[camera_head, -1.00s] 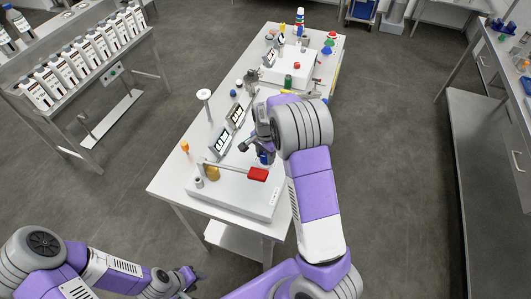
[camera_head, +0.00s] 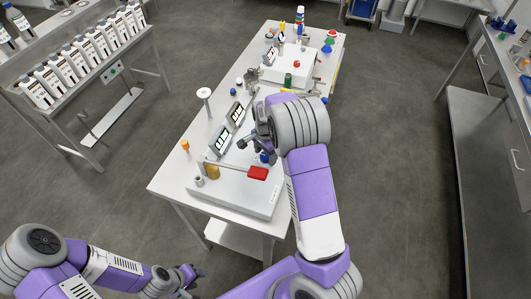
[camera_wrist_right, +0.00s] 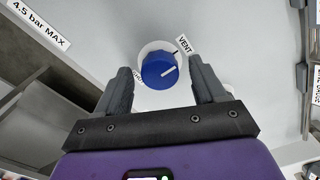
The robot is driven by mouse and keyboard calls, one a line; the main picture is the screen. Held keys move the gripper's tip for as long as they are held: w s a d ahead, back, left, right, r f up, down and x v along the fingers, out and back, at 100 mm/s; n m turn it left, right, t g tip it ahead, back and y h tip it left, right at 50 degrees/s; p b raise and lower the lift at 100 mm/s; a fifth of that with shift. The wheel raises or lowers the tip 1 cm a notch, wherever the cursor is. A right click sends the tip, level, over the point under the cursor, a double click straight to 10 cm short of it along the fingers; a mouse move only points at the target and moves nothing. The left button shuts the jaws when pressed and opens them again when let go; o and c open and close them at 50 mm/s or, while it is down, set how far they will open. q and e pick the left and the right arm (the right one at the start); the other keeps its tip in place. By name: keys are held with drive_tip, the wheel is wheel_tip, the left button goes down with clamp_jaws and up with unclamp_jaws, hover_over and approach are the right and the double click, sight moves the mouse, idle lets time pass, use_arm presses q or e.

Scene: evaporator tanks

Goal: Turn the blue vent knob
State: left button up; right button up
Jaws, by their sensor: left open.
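The blue vent knob (camera_wrist_right: 158,70) sits on a white round base beside a "VENT" label (camera_wrist_right: 183,45) in the right wrist view. Its white pointer line slants up to the right. In the head view the knob (camera_head: 264,158) shows partly beside my right gripper (camera_head: 247,149). My right gripper (camera_wrist_right: 162,84) is open, with one dark finger on each side of the knob in the picture. Gaps show between fingers and knob; its depth between them is hard to judge. My left gripper (camera_head: 194,277) is open and empty at the lower left, away from the table.
The knob's white unit (camera_head: 240,194) stands at the table's near end, with a red-handled lever (camera_head: 257,174). Small displays (camera_head: 221,139) stand left of my right gripper. A white funnel-like stand (camera_head: 204,94) rises at the left edge.

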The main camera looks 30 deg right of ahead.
sight(266, 155)
wheel_tip(266, 155, up, 8)
drive_tip(key=shift+f, duration=0.2)
idle(0.4)
idle(0.4)
